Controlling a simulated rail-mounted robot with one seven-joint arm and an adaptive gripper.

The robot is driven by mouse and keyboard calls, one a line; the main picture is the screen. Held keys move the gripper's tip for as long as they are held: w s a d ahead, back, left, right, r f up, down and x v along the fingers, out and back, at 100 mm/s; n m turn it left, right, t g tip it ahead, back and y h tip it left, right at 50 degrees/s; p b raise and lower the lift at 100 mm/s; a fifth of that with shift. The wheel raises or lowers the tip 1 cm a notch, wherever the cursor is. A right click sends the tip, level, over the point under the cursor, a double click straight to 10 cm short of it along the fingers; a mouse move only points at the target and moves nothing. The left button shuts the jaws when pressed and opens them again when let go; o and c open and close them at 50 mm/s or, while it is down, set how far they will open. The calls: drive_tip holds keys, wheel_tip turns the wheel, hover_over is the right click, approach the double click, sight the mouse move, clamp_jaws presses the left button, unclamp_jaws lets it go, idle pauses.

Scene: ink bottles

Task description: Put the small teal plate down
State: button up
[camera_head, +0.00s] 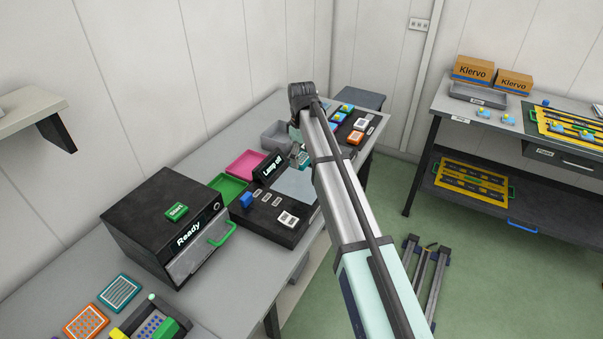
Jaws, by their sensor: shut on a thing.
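My arm reaches over the grey bench, and its wrist bends down at the far end. My gripper (296,139) hangs there, partly hidden behind my own arm. It is shut on a small teal plate (302,158), of which only a small part shows at the left side of the arm. The plate is just behind the pale square surface of a black device (273,226). I cannot tell whether the plate touches anything below it.
Green (228,187) and pink (245,162) trays and a grey bin (275,135) stand nearby. A black "Ready" box (165,225) stands left. A teal-framed striped plate (120,292) lies in front.

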sight(302, 158)
drive_tip(key=shift+f+p, duration=0.8)
drive_tip(key=shift+f, duration=3.45)
drive_tip(key=shift+f, duration=0.1)
drive_tip(key=o, duration=1)
wheel_tip(302, 158, up, 12)
drive_tip(key=shift+r+b, duration=0.15)
drive_tip(key=shift+b, duration=1.1)
